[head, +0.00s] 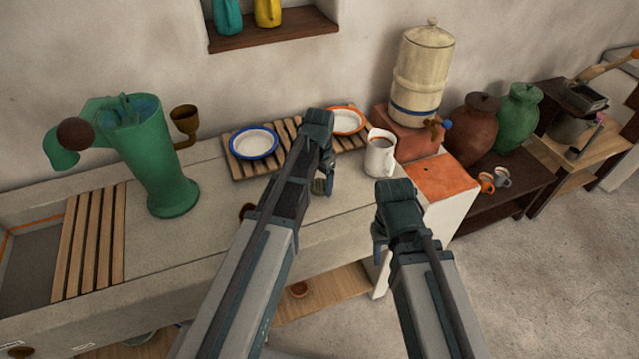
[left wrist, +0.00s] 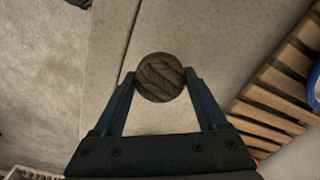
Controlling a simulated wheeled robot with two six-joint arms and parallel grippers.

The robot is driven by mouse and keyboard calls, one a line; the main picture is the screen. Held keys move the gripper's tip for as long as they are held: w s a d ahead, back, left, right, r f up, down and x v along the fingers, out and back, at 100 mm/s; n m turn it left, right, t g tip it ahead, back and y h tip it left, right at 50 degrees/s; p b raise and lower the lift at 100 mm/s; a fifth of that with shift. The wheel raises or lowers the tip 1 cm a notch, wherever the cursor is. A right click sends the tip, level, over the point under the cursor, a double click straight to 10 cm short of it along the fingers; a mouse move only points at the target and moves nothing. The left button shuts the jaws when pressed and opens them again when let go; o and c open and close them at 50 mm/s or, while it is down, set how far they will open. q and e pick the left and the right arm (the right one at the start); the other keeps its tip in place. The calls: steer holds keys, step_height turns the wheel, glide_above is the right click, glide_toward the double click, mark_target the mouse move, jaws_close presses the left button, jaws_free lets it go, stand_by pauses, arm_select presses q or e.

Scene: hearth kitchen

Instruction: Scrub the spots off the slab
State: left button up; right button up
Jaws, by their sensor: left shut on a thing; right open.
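The slab (head: 218,228) is a pale grey stone counter top along the wall. It also fills the middle of the left wrist view (left wrist: 205,35). My left gripper (head: 322,180) is shut on a round, dark olive scrubber (left wrist: 160,78) with a ridged face, held between its two fingertips. In the head view the scrubber is mostly hidden by the gripper, over the slab's right part. I cannot tell whether it touches the slab. My right gripper (head: 382,238) is open and empty in front of the slab's right end. No spots can be made out clearly on the visible slab.
A slatted rack (head: 245,170) with a blue-rimmed plate (head: 254,142) and an orange-rimmed plate (head: 346,120) lies behind my left gripper. A tall green grinder (head: 150,160) stands left.

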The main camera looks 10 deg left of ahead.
arm_select(q)
step_height(320, 180, up, 3)
steer(key=p, duration=0.3)
steer(key=shift+r, duration=0.1)
